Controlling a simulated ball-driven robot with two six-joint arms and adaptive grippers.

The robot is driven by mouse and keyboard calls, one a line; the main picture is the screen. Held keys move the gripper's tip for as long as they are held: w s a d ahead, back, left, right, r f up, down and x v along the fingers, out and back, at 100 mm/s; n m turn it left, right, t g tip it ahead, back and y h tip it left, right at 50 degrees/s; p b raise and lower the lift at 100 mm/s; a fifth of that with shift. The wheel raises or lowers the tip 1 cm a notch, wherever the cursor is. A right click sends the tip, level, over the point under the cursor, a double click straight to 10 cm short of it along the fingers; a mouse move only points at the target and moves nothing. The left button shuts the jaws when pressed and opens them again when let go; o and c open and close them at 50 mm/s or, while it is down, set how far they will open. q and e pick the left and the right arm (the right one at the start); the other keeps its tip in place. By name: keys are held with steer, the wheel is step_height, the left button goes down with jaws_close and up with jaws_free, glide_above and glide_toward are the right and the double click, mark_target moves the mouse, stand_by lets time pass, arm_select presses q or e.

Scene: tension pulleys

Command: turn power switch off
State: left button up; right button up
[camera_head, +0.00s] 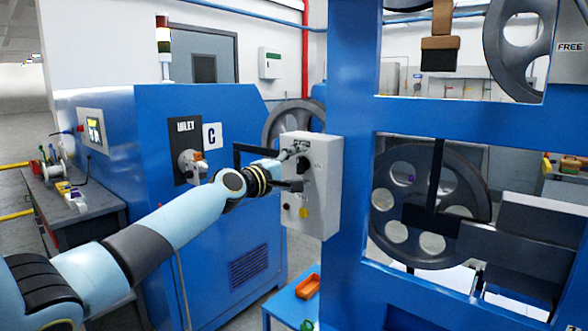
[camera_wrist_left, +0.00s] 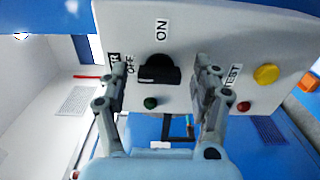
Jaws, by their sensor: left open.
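The power switch is a black rotary knob (camera_wrist_left: 158,70) on a pale control box, which shows in the head view (camera_head: 322,215). In the left wrist view the box face carries an ON label (camera_wrist_left: 161,29) above the knob and an OFF label (camera_wrist_left: 130,65) to its left. I cannot tell exactly where the knob points. My left gripper (camera_head: 296,168) is at the box face, its fingers spread. In the left wrist view the left gripper (camera_wrist_left: 160,80) has one finger on each side of the knob, apart from it. My right gripper is not in view.
A yellow button (camera_wrist_left: 265,74), a red button (camera_wrist_left: 243,107) and a green one (camera_wrist_left: 151,102) share the box face. A blue machine frame (camera_head: 350,120) stands right of the box. A blue cabinet (camera_head: 230,230) is behind my left arm. An orange tray (camera_head: 308,287) sits below.

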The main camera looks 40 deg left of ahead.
arm_select(q)
steer(key=s, duration=0.7)
steer(key=shift+s+a, duration=0.2)
steer(key=shift+a, duration=0.1)
steer(key=s+d+f+m+g+y+b, duration=0.1)
steer(key=s+f+g+b, duration=0.35)
steer(key=f, duration=1.35)
steer(key=s+d+f+g+b, duration=0.1)
steer(key=s+f+b, duration=0.6)
steer(key=f, duration=1.1)
steer(key=s+d+f+m+g+y+b, duration=0.1)
steer(key=s+f+g+b, duration=0.2)
steer(key=s+f, duration=1.1)
steer(key=s+d+f+m+g+b, duration=0.25)
steer(key=s+f, duration=0.45)
steer(key=f, duration=0.5)
steer(key=s+d+f+m+g+b, duration=0.2)
steer(key=s+f+m, duration=0.1)
steer(key=s+f, duration=0.65)
steer(key=s+d+f+m+g, duration=0.1)
steer(key=s+f+m+g, duration=0.1)
steer(key=s+f+m, duration=0.2)
steer(key=s+d+f+m+g, duration=0.2)
steer(key=s+f+m, duration=0.2)
steer(key=s, duration=0.7)
steer(key=shift+s+d+m+b, duration=0.3)
steer(key=shift+m, duration=0.75)
